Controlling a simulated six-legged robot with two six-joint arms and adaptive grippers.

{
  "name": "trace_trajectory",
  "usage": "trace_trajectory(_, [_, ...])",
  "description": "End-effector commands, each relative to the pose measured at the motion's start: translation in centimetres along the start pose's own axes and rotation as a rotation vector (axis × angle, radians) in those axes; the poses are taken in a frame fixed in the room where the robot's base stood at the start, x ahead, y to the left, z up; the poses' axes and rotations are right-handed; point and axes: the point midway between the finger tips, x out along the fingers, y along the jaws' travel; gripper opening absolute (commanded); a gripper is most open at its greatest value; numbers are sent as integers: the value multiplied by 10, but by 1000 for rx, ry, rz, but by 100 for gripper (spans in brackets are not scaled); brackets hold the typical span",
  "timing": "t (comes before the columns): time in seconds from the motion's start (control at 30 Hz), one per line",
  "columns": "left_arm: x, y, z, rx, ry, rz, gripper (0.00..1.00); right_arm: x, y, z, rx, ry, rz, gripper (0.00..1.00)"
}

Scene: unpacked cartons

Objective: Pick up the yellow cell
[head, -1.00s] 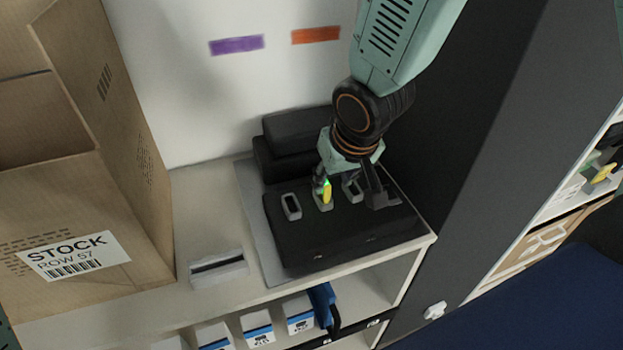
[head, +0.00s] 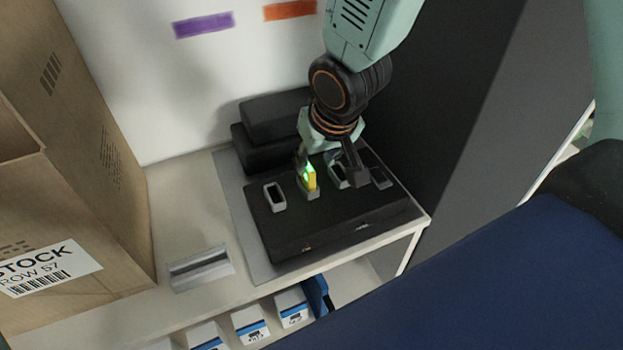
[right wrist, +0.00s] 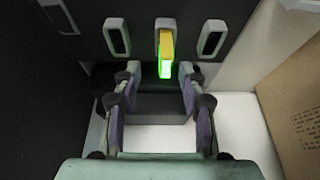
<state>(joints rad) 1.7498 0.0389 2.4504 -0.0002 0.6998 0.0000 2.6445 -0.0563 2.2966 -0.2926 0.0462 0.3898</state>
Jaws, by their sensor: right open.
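The yellow cell (head: 311,181) stands upright in a slot of the black charger block (head: 290,229) on the shelf top, with a glowing green part on it. It also shows in the right wrist view (right wrist: 167,48), just beyond the fingertips and nearer the right finger. My right gripper (head: 331,170) is open around empty space, above the block and close beside the cell. In the right wrist view its two fingers (right wrist: 159,78) are spread wide with nothing between them. My left gripper is not in view.
Empty slots sit on both sides of the cell. A stock carton (head: 115,190) stands at left, and a grey slotted holder (head: 200,268) lies in front of the block. A dark panel (head: 460,110) closes the right side. White boxes (head: 250,322) stand on the shelf below.

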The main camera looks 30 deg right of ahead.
Motion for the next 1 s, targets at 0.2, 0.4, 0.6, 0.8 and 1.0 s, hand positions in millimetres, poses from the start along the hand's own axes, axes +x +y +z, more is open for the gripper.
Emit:
trace_trajectory(0.2, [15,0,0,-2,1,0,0,20,-1,2,-1,-1,1,42])
trace_trajectory(0.4, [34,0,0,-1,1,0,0,44,-1,2,-1,-1,0,42])
trace_trajectory(0.6, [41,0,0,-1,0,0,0,52,-1,0,-2,-1,1,42])
trace_trajectory(0.8, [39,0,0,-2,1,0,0,51,-1,-1,-1,0,1,40])
trace_trajectory(1.0, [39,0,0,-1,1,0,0,51,-1,-1,-1,0,1,23])
